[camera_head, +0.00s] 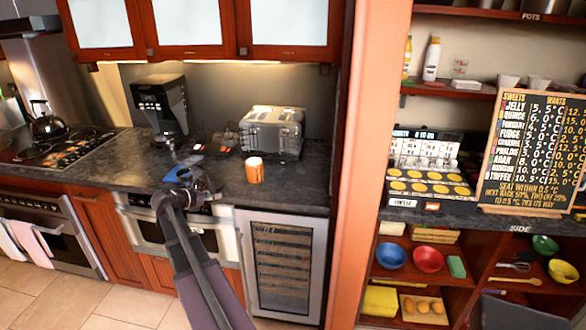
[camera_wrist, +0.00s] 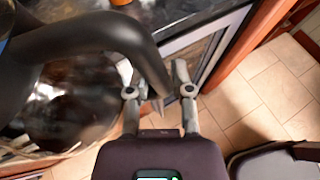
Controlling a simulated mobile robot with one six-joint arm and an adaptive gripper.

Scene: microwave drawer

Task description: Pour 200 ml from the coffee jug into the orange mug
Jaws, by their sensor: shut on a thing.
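The orange mug (camera_head: 254,171) stands upright on the dark counter, in front of a silver toaster. In the wrist view, my gripper (camera_wrist: 160,85) is shut on the black handle of the coffee jug (camera_wrist: 115,35). The jug's dark, see-through body fills the left of that view; its fill level cannot be made out. In the head view, my gripper (camera_head: 192,186) is at the counter's front edge, left of the mug and apart from it. The jug is not clearly visible there. A sliver of orange shows at the wrist view's top left edge.
The coffee machine (camera_head: 161,106) stands behind my gripper, and the silver toaster (camera_head: 272,132) behind the mug. A kettle (camera_head: 46,122) sits on the stove at left. An orange wall edge (camera_head: 363,150) bounds the counter at right. A blue item (camera_head: 179,174) lies near my gripper.

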